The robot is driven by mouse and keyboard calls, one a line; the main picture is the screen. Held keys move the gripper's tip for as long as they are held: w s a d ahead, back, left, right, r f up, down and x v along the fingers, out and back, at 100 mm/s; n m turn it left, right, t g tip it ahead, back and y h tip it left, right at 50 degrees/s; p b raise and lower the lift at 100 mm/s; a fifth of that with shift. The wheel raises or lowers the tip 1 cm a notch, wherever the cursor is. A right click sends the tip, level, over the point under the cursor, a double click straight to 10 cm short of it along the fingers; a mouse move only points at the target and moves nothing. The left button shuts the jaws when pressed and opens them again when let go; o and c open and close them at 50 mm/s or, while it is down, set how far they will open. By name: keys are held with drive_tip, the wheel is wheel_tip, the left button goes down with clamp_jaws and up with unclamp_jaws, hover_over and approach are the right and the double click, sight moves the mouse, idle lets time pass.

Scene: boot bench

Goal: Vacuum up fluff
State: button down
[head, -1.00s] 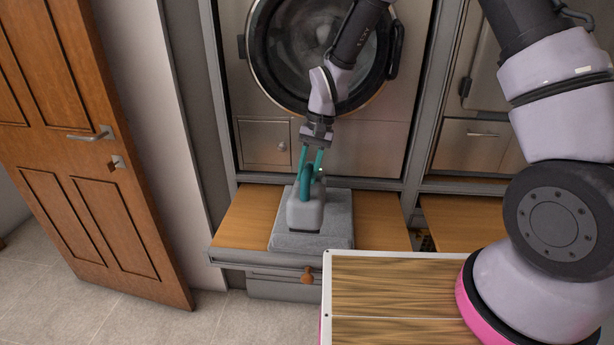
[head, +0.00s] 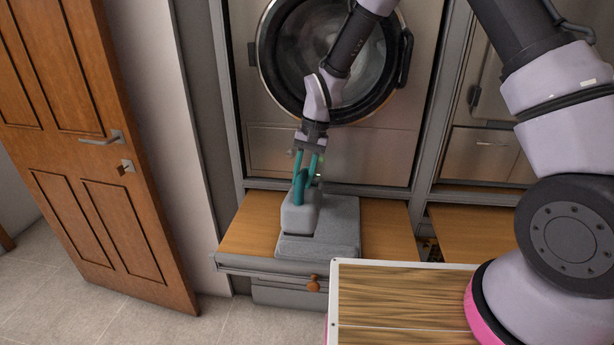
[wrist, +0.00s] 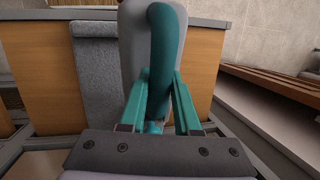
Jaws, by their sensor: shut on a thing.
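A small hand vacuum with a grey body (head: 299,214) and a teal handle is in the head view, over a grey cushion (head: 340,224) on the wooden bench. My gripper (head: 304,176) has teal fingers and is shut on the vacuum's handle from above. The wrist view shows the vacuum's teal handle (wrist: 164,50) between my fingers (wrist: 158,100), with the grey body beyond. The vacuum is over the left part of the cushion. I cannot tell whether it touches the cushion. No fluff can be made out.
A washer with a round door (head: 330,60) stands behind the bench (head: 391,230). An open brown door (head: 88,150) is at the left. A wood-topped surface (head: 395,300) with a white rim is in front at the right. Bare bench shows on both sides of the cushion.

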sight(295, 204)
drive_tip(key=shift+s+a, duration=0.15)
drive_tip(key=shift+s, duration=3.85)
drive_tip(key=shift+s+a+v, duration=0.15)
drive_tip(key=shift+a+v, duration=0.05)
drive_tip(key=shift+v, duration=0.8)
drive_tip(key=shift+s+a+v, duration=0.1)
drive_tip(key=shift+a+v, duration=0.1)
drive_tip(key=shift+v, duration=0.8)
drive_tip(key=shift+s+a+v, duration=0.15)
drive_tip(key=shift+v, duration=0.8)
drive_tip(key=shift+r, duration=0.2)
drive_tip(key=shift+w, duration=0.1)
